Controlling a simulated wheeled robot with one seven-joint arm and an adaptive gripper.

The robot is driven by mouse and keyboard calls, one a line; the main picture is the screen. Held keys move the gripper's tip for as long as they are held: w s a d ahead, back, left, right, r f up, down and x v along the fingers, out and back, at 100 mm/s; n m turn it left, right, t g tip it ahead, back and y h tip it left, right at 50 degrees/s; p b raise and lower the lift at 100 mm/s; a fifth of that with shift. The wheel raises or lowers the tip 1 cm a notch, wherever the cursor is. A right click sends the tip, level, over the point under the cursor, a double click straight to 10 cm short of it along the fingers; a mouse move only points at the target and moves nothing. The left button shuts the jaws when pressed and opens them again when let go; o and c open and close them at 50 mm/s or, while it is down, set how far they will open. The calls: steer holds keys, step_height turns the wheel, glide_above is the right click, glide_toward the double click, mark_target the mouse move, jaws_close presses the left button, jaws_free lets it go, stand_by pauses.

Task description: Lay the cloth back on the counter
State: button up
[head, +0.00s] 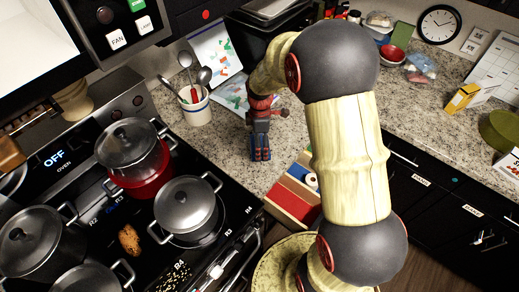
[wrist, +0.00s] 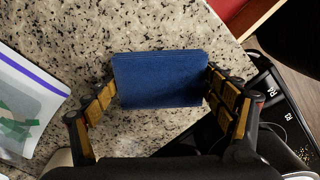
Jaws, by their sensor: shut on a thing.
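The blue cloth (wrist: 157,80) looks like a compact folded block between the two fingers of my gripper (wrist: 161,88) in the wrist view. The fingers are shut on its left and right sides. Speckled counter (wrist: 140,28) shows beyond and beside the cloth. In the head view my gripper (head: 260,152) points down over the counter (head: 232,150), right of the stove, with a little blue at its tips. I cannot tell whether the cloth touches the counter.
The stove with several pots, including a lidded pot (head: 186,208), is at left. A utensil crock (head: 196,107) stands behind my gripper to the left. A plastic bag (wrist: 25,105) lies left in the wrist view. A red and wooden box (head: 293,195) sits right of my gripper.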

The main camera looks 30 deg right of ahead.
steer(key=f, duration=0.3)
steer(key=shift+w+f+b, duration=0.2)
steer(key=shift+f+b, duration=0.1)
steer(key=shift+b, duration=0.05)
steer(key=o, duration=0.9)
steer(key=shift+o, duration=0.4)
